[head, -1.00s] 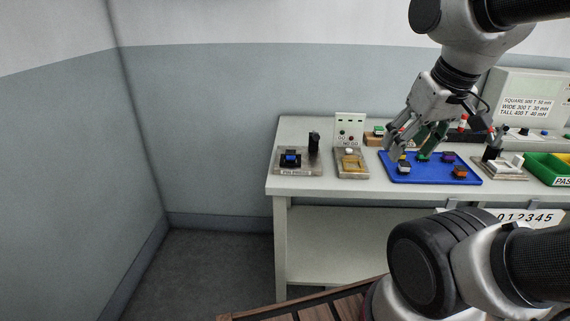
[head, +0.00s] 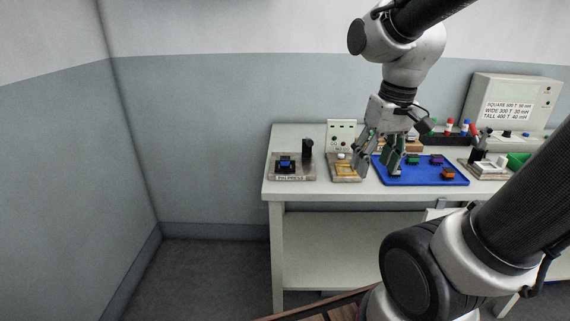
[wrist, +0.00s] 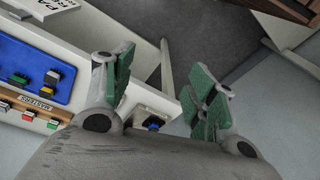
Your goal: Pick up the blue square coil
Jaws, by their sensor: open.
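A small blue block with black parts (head: 286,163), which looks like the blue square coil, sits on the grey fixture plate (head: 306,174) at the table's left end. It also shows in the wrist view (wrist: 153,123), low between my fingers' bases and partly hidden by the gripper body. My gripper (head: 377,160) is open and empty, pointing down to the right of that plate, in front of the blue tray's left edge in the head view. In the wrist view its green-padded fingers (wrist: 165,75) are spread apart.
A black post (head: 307,148) stands on the plate behind the block. The blue tray (head: 420,181) holds several coloured coils. A panel with buttons (head: 341,133) stands behind. The table's left edge is close to the plate.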

